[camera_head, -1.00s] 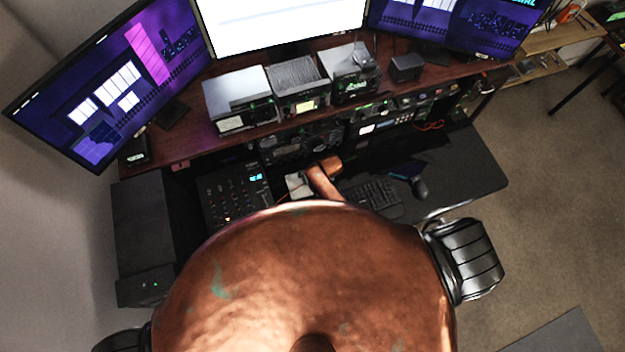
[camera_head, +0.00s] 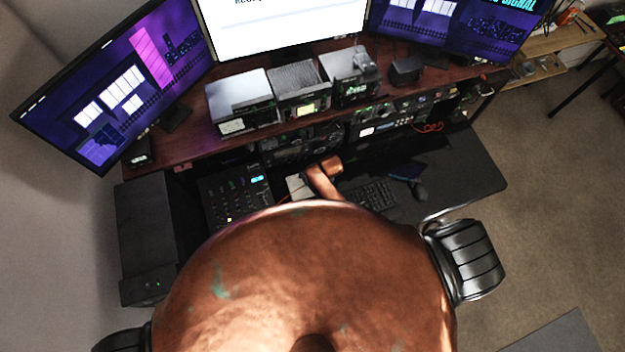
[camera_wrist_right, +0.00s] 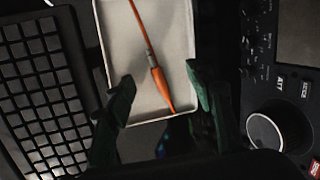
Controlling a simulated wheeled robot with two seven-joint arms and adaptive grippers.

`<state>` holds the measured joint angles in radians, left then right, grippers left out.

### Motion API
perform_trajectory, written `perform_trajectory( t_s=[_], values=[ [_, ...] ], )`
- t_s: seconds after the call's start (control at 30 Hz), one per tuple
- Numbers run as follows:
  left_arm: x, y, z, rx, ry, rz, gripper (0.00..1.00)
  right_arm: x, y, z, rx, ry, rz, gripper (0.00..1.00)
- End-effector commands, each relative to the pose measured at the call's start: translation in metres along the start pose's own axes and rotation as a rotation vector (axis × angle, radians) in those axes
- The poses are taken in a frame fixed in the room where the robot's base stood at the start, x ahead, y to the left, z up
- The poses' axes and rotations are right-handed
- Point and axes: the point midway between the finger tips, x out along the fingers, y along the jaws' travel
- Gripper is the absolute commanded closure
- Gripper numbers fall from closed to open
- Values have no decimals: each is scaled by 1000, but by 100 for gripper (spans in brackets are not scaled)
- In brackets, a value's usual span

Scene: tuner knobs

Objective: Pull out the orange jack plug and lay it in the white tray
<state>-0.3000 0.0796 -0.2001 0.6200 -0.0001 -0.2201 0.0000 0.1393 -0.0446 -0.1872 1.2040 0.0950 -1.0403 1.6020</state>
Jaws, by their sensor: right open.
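The orange jack plug (camera_wrist_right: 160,85) with its thin orange cable (camera_wrist_right: 139,22) appears over the white tray (camera_wrist_right: 112,45) in the right wrist view and looks to be lying in it. My right gripper (camera_wrist_right: 160,75) is open, its two dark fingers apart on either side of the plug and not touching it. In the head view the white tray (camera_head: 296,187) shows only in part beside my right arm, and the plug itself is not clear there. My left gripper is not in view.
A keyboard (camera_wrist_right: 42,95) lies left of the tray in the wrist view, and a black panel with a large knob (camera_wrist_right: 265,132) lies right. In the head view, radio units (camera_head: 300,90) and monitors (camera_head: 283,25) stand behind. A mouse (camera_head: 420,190) lies to the right.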

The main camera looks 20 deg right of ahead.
Motion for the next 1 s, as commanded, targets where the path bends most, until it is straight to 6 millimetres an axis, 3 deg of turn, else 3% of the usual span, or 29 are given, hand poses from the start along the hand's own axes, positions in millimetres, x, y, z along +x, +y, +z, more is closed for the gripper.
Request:
perform_trajectory(
  t_s=[0.37,1.0],
  values=[
    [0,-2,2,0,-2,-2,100,-8,-1,1,0,-1,-3,51],
    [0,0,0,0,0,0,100,-111,-1,0,0,0,-2,51]
  ],
)
